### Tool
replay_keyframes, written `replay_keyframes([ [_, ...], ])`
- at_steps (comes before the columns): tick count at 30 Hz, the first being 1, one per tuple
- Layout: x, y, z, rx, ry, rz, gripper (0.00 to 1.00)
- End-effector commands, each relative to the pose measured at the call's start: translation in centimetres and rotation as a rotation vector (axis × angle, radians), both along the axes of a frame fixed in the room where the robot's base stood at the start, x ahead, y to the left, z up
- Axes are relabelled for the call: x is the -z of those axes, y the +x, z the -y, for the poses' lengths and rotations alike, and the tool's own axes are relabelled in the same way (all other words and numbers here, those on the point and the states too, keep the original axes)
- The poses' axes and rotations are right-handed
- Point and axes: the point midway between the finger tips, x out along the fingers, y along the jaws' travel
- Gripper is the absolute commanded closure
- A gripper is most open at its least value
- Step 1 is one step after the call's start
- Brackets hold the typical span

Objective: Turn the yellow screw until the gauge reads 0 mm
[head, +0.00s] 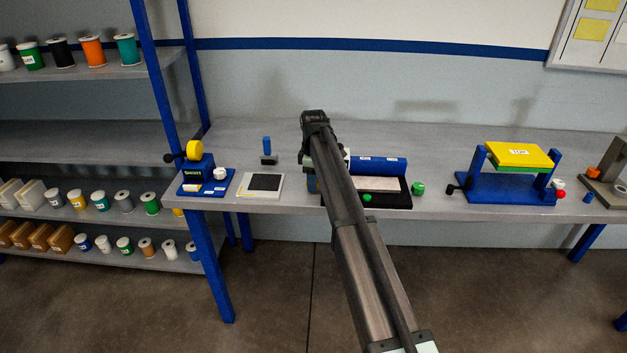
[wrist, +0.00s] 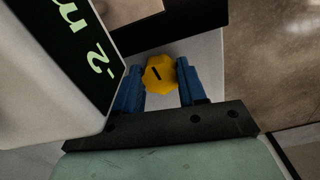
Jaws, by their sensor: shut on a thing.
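The yellow screw (wrist: 160,73) has a lobed head with a dark slot that lies slanted in the wrist view. My gripper (wrist: 160,82) is shut on it, one blue finger on each side of the head. The gauge (wrist: 88,60) is a dark display with glowing green characters in a pale housing, left of the fingers. Its text is turned and cut off by the frame; a dash, a 2 and an m show. In the head view my arm hides the screw and the gauge, and my blue fingers (head: 312,183) are low beside the black-based device (head: 395,201).
A blue block (head: 380,166) and green knobs (head: 418,188) are close right of my arm. A white plate with a black pad (head: 265,183) lies to the left. A yellow-topped blue stand (head: 515,154) is further right. Shelves with spools fill the far left.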

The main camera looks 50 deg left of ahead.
Motion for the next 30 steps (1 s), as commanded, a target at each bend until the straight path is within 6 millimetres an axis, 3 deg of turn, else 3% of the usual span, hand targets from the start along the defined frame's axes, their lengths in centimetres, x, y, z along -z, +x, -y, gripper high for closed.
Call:
replay_keyframes([
  [9, -0.03, 0.08, -0.08, -0.241, 0.0, 0.0, 0.89],
  [22, -0.03, 0.08, -0.09, -0.28, 0.0, 0.0, 0.89],
  [23, -0.03, 0.08, -0.09, -0.28, 0.0, 0.0, 0.56],
  [30, -0.02, 0.08, -0.09, -0.279, 0.0, 0.0, 0.33],
])
